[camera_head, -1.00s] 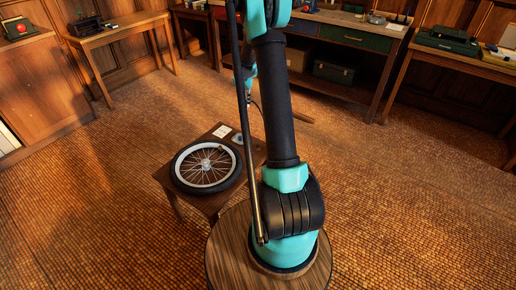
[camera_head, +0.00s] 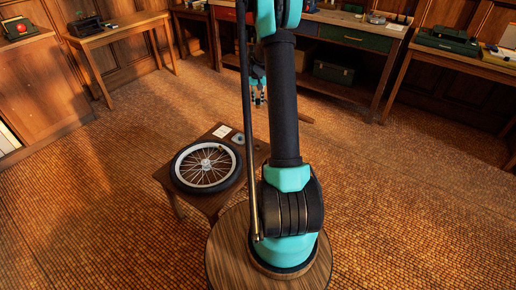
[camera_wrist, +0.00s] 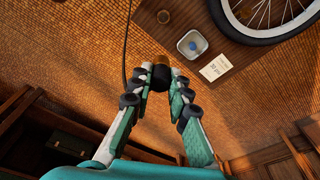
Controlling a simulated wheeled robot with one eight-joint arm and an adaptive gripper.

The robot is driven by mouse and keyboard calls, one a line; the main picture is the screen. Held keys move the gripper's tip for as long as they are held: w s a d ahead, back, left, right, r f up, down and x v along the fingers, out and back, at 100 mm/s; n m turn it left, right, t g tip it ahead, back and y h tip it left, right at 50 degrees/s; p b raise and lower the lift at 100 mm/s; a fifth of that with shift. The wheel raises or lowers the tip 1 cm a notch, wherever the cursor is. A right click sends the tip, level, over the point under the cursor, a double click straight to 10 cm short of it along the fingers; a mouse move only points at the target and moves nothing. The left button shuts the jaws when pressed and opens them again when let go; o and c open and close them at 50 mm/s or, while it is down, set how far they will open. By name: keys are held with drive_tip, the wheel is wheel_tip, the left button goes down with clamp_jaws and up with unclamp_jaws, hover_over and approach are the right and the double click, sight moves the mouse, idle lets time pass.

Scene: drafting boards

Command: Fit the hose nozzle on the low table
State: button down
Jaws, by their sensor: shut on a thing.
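My gripper (camera_wrist: 160,84) is shut on the hose nozzle (camera_wrist: 161,75), a short black cylinder with a brass-coloured end, in the wrist view. The fingers hide part of it. A thin dark hose (camera_wrist: 127,45) runs beside the left finger; where it joins is hidden. In the head view my gripper (camera_head: 259,98) is small, beyond the low table. The low wooden table (camera_head: 206,202) bears a spoked wheel (camera_head: 183,181) with a black tyre, lying flat. The wheel also shows in the wrist view (camera_wrist: 272,40), apart from the nozzle. Its valve is not clear.
Workbenches (camera_head: 338,43) line the back. The tiled floor (camera_head: 410,190) right of my arm is clear.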

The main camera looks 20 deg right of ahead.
drive_tip(key=shift+f, duration=0.1)
drive_tip(key=shift+f, duration=11.95)
drive_tip(key=shift+f, duration=1.2)
drive_tip(key=c, duration=1.4)
unclamp_jaws()
drive_tip(key=shift+o, duration=0.2)
wheel_tip(320, 180, up, 12)
drive_tip(key=s, duration=0.1)
drive_tip(key=shift+s+a, duration=0.3)
drive_tip(key=shift+a, duration=0.05)
